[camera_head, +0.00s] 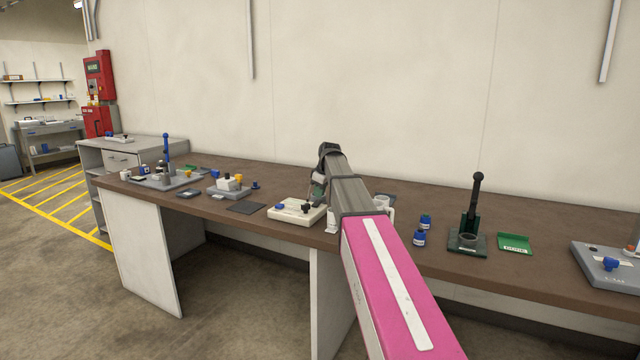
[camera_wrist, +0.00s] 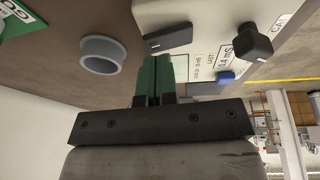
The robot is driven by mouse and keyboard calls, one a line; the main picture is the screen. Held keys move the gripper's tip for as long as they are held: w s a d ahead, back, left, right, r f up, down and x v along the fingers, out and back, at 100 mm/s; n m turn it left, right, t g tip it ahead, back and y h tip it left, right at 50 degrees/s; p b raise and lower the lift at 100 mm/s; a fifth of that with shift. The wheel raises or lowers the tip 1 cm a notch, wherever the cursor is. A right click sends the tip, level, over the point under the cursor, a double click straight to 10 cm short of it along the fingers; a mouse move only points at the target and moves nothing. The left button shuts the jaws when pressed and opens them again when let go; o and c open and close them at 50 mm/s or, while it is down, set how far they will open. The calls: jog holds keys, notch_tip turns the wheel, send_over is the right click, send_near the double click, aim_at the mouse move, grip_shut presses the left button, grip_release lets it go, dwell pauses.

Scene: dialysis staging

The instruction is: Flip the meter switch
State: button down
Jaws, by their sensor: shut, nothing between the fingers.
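The meter is a cream-white box (camera_head: 290,214) near the table's front edge, just left of my arm in the head view. The wrist view shows its face (camera_wrist: 205,15) up close, with a dark flat bar-shaped part (camera_wrist: 168,39), a black knob (camera_wrist: 252,42), a blue button (camera_wrist: 226,78) and printed labels reading "LAST", "0.4 mS" and "CAL". I cannot tell for sure which dark part is the switch. My gripper (camera_wrist: 165,62) has green fingers, shut and empty. Their tips appear just below the dark bar in the wrist view; contact is unclear.
A grey ring-shaped cup (camera_wrist: 103,54) and a green labelled piece (camera_wrist: 15,22) lie beside the meter in the wrist view. On the brown table (camera_head: 400,265), a dark mat (camera_head: 246,207) lies left of the meter. Blue-capped bottles (camera_head: 420,238) and a lever stand (camera_head: 468,240) stand right of my arm.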

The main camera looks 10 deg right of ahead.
jog(key=shift+w+f, duration=0.1)
jog(key=shift+f, duration=0.6)
jog(key=shift+d, duration=0.1)
jog(key=shift+w+d+f+g+y, duration=0.25)
jog(key=shift+w+f+g+y, duration=0.25)
jog(key=shift+g, duration=0.1)
jog(key=shift+d+f, duration=0.15)
jog(key=shift+f, duration=0.1)
jog(key=shift+s+f, duration=0.1)
